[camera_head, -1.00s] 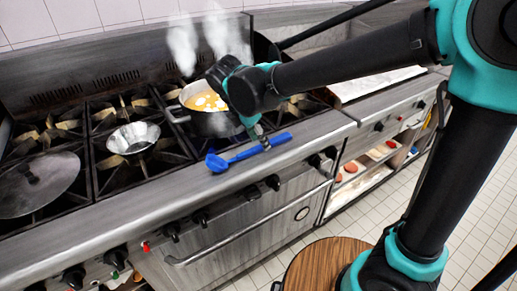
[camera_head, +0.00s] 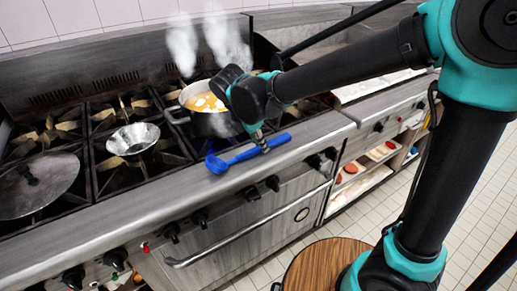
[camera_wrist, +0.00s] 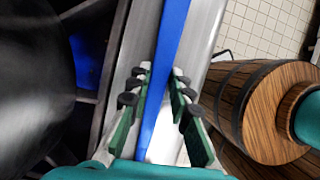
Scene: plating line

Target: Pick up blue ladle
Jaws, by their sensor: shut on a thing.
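The blue ladle (camera_head: 234,159) lies along the steel front ledge of the stove, its bowl at the left end and its handle running up to the right. My gripper (camera_head: 263,146) is over the ledge at the handle. In the wrist view the ladle's blue handle (camera_wrist: 166,60) runs between the two green-backed fingers of my gripper (camera_wrist: 160,95), and they are shut on it. The bowl shows in the head view, clear of the fingers. I cannot tell whether the handle is lifted off the ledge.
A steaming pot (camera_head: 208,122) with yellow contents stands on the stove just behind my gripper. A metal bowl (camera_head: 133,139) and a dark round lid (camera_head: 38,186) sit on the grates to the left. A wooden barrel (camera_wrist: 262,105) stands in front of the stove.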

